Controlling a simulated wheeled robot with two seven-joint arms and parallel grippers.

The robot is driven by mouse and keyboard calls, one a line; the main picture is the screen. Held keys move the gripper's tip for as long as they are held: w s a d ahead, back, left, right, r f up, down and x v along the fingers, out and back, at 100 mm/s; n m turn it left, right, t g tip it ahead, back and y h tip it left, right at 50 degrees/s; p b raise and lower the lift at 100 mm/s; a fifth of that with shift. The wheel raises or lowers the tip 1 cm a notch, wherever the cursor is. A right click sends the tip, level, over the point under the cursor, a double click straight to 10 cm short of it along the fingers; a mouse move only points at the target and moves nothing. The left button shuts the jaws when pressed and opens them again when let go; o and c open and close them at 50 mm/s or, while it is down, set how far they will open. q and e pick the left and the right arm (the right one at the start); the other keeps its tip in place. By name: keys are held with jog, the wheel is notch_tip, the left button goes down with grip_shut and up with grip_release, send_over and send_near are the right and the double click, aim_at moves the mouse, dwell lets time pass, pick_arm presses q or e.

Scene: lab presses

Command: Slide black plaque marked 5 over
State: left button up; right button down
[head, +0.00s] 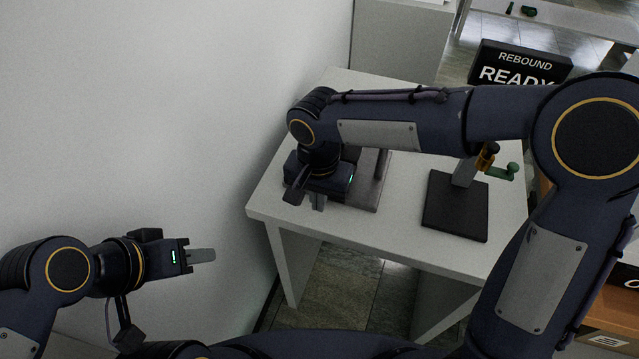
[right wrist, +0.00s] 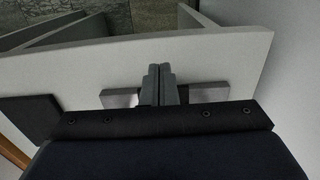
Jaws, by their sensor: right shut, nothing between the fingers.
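I see no black plaque with a 5 on it in either view. My right gripper (head: 318,202) is over the left part of the white table, in front of a grey press base (head: 368,194) that it partly hides. In the right wrist view its two fingers (right wrist: 160,84) are pressed together with nothing between them, and the grey base (right wrist: 122,99) shows on both sides of them. I cannot tell whether they touch it. My left gripper (head: 202,256) is away from the table, near the wall, seen edge-on; its finger gap is hidden.
A second press with a black base (head: 455,220) and a green handle (head: 503,172) stands on the white table (head: 405,240). Behind it is a black sign reading REBOUND READY (head: 520,66), partly hidden by my right arm. A white wall (head: 150,110) bounds the left side.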

notch_tip(320, 180, down, 4)
jog(key=shift+r, duration=0.1)
jog(key=shift+w+d+r+p, duration=0.1)
jog(key=shift+w+d+p, duration=0.2)
jog(key=shift+w, duration=0.35)
jog(key=shift+w+d+r+p, duration=0.15)
jog(key=shift+w+p, duration=0.15)
jog(key=shift+w, duration=0.3)
jog(key=shift+w+d+f, duration=0.15)
jog(key=shift+w+d, duration=0.05)
jog(key=shift+w, duration=0.4)
jog(key=shift+w, duration=0.1)
jog(key=shift+w+d, duration=0.2)
jog(key=shift+w, duration=0.4)
jog(key=shift+w+d, duration=0.2)
jog(key=shift+w, duration=0.35)
notch_tip(320, 180, up, 7)
jog(key=shift+f, duration=0.15)
jog(key=shift+r, duration=0.6)
